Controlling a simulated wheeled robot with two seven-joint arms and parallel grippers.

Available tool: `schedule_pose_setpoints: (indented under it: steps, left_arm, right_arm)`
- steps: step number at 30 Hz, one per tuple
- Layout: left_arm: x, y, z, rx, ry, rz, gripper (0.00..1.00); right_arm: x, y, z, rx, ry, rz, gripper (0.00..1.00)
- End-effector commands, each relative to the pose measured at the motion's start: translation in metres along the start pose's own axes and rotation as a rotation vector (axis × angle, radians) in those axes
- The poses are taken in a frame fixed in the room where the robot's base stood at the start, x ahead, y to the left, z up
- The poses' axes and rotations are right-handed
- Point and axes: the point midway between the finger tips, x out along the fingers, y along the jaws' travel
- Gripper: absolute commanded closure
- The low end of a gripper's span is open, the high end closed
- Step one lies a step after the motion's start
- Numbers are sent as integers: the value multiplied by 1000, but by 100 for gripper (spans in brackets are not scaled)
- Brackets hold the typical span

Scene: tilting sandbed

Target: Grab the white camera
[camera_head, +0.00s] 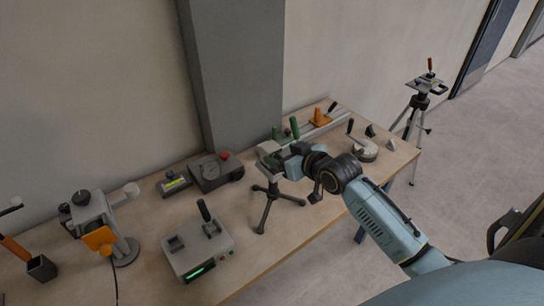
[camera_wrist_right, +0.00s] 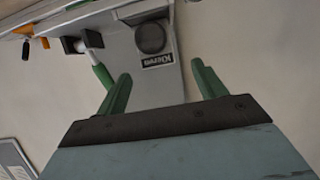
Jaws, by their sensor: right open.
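The white camera (camera_head: 267,148) appears to be the pale box on a small dark tripod (camera_head: 265,195) near the middle of the table in the head view. My right gripper (camera_head: 279,160) is at its right side and partly hides it. In the right wrist view the pale body, with a dark round lens-like disc and a label, shows as the white camera (camera_wrist_right: 172,82) beyond and between the green fingers of my right gripper (camera_wrist_right: 161,69). The fingers are apart; I cannot tell whether they touch it. My left gripper is not in view.
A grey meter box (camera_head: 197,250) with a green display stands front left of the tripod. A dark grey box (camera_head: 215,172) is behind it. A grey device with an orange part (camera_head: 98,238) stands at left. A rail with an orange block (camera_head: 320,118) lies at the back right.

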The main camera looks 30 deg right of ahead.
Motion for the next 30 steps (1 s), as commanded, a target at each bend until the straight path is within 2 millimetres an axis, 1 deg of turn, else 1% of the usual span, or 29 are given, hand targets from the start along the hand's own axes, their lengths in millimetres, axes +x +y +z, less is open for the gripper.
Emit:
schedule_pose_setpoints:
  steps: [1,3,6,11,13,21,25,30]
  left_arm:
    - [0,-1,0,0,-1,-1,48]
    - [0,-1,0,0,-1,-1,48]
    - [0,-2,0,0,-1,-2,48]
    - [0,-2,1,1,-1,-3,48]
    - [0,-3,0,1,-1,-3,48]
    - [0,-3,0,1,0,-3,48]
    - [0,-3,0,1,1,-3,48]
    - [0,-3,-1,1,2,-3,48]
  right_arm:
    - [10,0,-1,1,1,1,30]
    - [19,0,0,0,1,0,30]
    - [28,0,0,0,0,0,30]
    - [35,0,1,-1,0,0,30]
    - [41,0,2,0,-1,0,30]
    - [74,2,8,-1,0,1,30]
    - [82,2,8,0,0,1,30]
    - [84,2,9,-1,0,1,30]
